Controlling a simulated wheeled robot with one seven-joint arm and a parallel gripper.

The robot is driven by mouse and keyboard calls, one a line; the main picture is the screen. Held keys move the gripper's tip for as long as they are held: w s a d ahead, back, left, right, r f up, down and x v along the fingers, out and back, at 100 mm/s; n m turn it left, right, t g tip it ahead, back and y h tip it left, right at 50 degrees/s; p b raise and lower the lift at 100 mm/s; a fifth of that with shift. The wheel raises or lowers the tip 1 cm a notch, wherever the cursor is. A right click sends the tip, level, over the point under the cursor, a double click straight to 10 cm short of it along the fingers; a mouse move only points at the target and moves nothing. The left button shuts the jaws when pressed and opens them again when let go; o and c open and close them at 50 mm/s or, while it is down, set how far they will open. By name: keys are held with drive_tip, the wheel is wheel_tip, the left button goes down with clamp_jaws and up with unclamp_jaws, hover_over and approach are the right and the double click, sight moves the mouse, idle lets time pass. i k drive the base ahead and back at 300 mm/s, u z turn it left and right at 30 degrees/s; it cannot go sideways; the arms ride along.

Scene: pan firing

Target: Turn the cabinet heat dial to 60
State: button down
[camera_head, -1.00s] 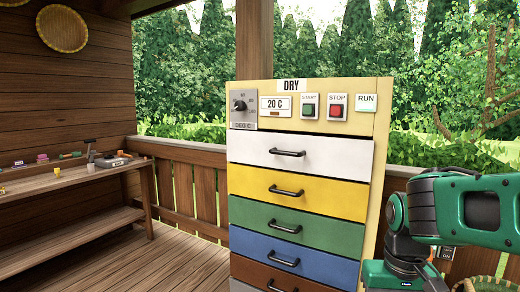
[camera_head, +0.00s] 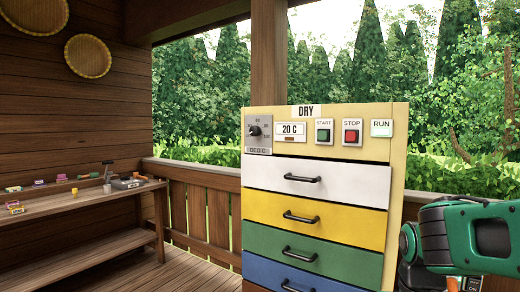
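The drying cabinet (camera_head: 398,150) is cream with a "DRY" label and stands in the middle of the view. Its heat dial (camera_head: 254,130) is a dark knob on a grey plate at the upper left of the cabinet front. The display (camera_head: 291,128) beside it reads "20 C". A green START button (camera_head: 324,136), a red STOP button (camera_head: 352,137) and a pale RUN panel (camera_head: 382,129) are to the right. My green and dark grey arm shows at the lower right, apart from the dial. My gripper is out of the picture.
White, yellow, green and blue drawers with black handles fill the cabinet front below the panel. A wooden bench (camera_head: 80,201) with small coloured items stands at the left. A wooden railing (camera_head: 195,176) runs behind. Floor between bench and cabinet looks clear.

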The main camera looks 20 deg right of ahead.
sight(255, 131)
drive_tip(key=u, duration=1.1)
drive_tip(key=i, duration=1)
drive_tip(key=z, duration=1.65)
